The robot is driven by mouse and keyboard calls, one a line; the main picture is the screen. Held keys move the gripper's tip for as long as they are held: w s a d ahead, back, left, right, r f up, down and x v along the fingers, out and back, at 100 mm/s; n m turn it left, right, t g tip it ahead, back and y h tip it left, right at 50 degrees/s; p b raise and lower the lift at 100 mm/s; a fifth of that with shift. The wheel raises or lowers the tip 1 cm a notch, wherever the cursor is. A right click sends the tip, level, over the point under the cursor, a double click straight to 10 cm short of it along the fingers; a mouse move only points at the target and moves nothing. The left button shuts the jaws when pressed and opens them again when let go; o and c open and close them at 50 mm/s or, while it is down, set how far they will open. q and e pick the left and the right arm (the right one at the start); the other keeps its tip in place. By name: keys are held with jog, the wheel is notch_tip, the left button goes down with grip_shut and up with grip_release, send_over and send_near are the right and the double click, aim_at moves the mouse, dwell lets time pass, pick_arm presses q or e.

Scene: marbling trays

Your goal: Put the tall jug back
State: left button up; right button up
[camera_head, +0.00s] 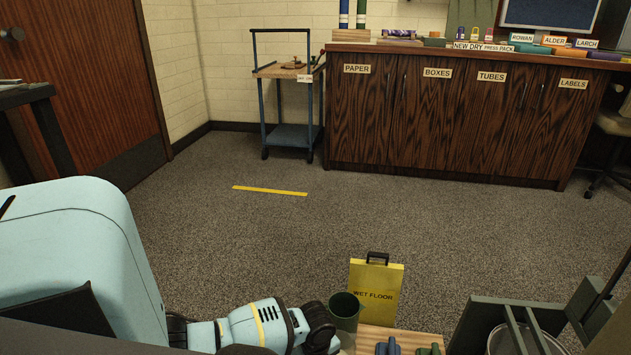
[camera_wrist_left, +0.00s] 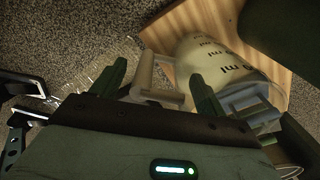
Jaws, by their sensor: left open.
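In the left wrist view, a pale jug (camera_wrist_left: 225,62) with dark "ml" marks lies across the picture over a wooden surface; I cannot tell whether it is the tall jug. My left gripper (camera_wrist_left: 158,70) is open. Its two green fingers stand on either side of a pale grey handle (camera_wrist_left: 172,97), which appears to belong to this jug. Contact cannot be made out. In the head view my left arm reaches to the wooden top, and its fingers are hidden. My right gripper is not in view.
A yellow wet floor sign (camera_head: 376,290) stands behind. A grey-green frame (camera_head: 520,312) is at right.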

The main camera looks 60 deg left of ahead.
pick_arm(q)
notch_tip(320, 180, up, 12)
jog(key=p, duration=0.5)
jog(key=shift+r+p, duration=0.15)
jog(key=shift+p, duration=0.2)
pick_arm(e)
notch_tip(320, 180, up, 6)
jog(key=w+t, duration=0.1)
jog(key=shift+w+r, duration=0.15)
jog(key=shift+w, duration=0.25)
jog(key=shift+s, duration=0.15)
